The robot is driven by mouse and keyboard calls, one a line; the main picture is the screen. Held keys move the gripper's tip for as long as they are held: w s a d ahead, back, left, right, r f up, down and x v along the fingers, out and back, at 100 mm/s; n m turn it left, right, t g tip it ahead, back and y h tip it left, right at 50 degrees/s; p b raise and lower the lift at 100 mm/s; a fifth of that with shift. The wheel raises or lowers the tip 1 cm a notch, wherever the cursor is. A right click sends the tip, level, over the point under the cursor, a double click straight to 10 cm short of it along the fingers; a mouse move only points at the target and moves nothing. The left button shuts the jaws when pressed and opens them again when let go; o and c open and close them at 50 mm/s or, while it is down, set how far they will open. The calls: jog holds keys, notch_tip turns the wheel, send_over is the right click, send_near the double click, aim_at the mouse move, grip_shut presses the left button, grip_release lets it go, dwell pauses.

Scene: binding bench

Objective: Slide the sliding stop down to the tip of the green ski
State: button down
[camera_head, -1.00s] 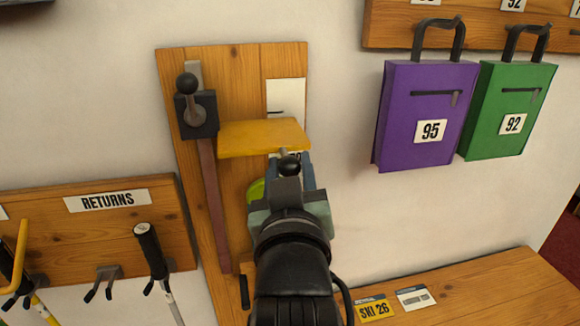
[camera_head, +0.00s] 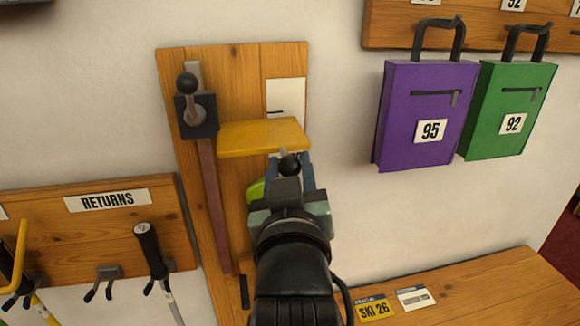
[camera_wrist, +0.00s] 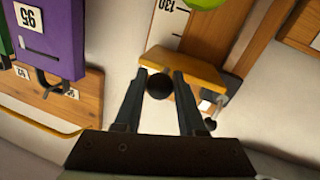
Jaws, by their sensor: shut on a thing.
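The sliding stop is a yellow plate (camera_head: 262,138) joined to a dark block (camera_head: 196,116) on a vertical metal rail. A lever with a black ball (camera_head: 186,84) sits on the block. A black knob (camera_head: 290,165) shows at the plate's front, and it also shows between the fingers in the wrist view (camera_wrist: 159,85). My gripper (camera_head: 290,172) is shut on the stop at this knob. A lime-green piece of the green ski (camera_head: 256,191) shows below the plate, apart from it, and also in the wrist view (camera_wrist: 206,3). My gripper and arm hide most of the ski.
Purple bag 95 (camera_head: 408,125) and green bag 92 (camera_head: 510,135) hang to the right. A RETURNS rack (camera_head: 80,225) with poles is at lower left. A wooden bench top (camera_head: 480,290) lies below right. The wall between board and bags is clear.

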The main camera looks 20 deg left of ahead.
dwell(0.4)
notch_tip(320, 180, down, 8)
jog(key=b, duration=0.6)
jog(key=shift+r, duration=0.2)
jog(key=c, duration=0.5)
grip_release()
